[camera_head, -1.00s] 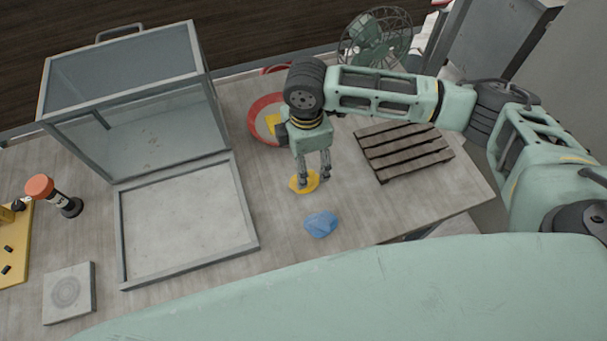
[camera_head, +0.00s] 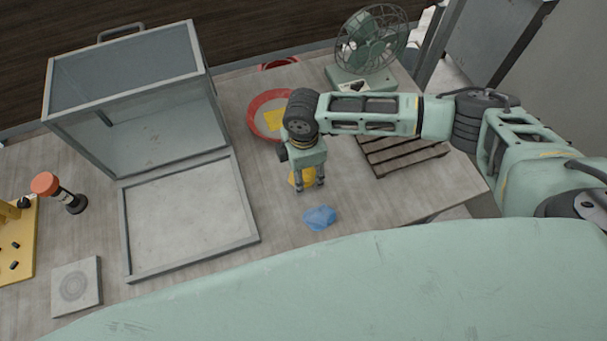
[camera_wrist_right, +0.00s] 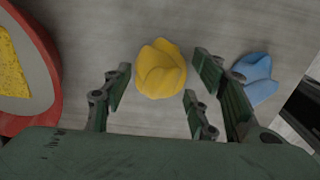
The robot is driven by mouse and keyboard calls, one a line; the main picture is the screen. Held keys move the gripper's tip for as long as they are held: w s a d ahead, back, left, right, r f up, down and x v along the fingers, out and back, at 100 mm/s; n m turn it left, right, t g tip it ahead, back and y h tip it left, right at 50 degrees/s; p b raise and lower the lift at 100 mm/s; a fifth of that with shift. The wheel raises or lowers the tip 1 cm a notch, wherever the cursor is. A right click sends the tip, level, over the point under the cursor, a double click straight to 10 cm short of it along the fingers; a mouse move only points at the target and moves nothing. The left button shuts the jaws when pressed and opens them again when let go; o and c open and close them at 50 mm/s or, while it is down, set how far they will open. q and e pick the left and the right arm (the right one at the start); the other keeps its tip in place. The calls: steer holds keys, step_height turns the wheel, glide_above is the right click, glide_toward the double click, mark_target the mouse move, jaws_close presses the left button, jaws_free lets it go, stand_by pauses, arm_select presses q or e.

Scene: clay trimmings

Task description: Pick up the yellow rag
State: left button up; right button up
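The yellow rag (camera_head: 295,178) lies crumpled on the grey table in the head view, partly hidden behind my right gripper's fingers. My right gripper (camera_head: 310,187) points down over it and is open. In the right wrist view the rag (camera_wrist_right: 160,70) shows as a folded yellow bundle in the gap between the spread fingers of the right gripper (camera_wrist_right: 160,85), with bare table visible on both sides of it. I see no finger clearly touching it. My left gripper is not in view.
A blue rag (camera_head: 319,217) lies close by, nearer to me. A red-rimmed round dish (camera_head: 256,128) holding a yellow piece (camera_head: 275,119) is behind. A slatted wooden rack (camera_head: 405,158) and fan (camera_head: 372,40) stand right. A glass case (camera_head: 128,28) is left.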

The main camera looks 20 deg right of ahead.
steer(key=c, duration=0.7)
steer(key=shift+r, duration=0.1)
steer(key=shift+r+b, duration=0.3)
steer(key=shift+r, duration=0.25)
step_height(320, 180, up, 3)
steer(key=shift+w+f+b, duration=0.1)
steer(key=shift+b, duration=0.45)
steer(key=s+d+r+b, duration=0.2)
steer(key=s+d+r, duration=0.5)
steer(key=s, duration=0.2)
steer(key=shift+s+d, duration=0.15)
steer(key=shift+s, duration=0.05)
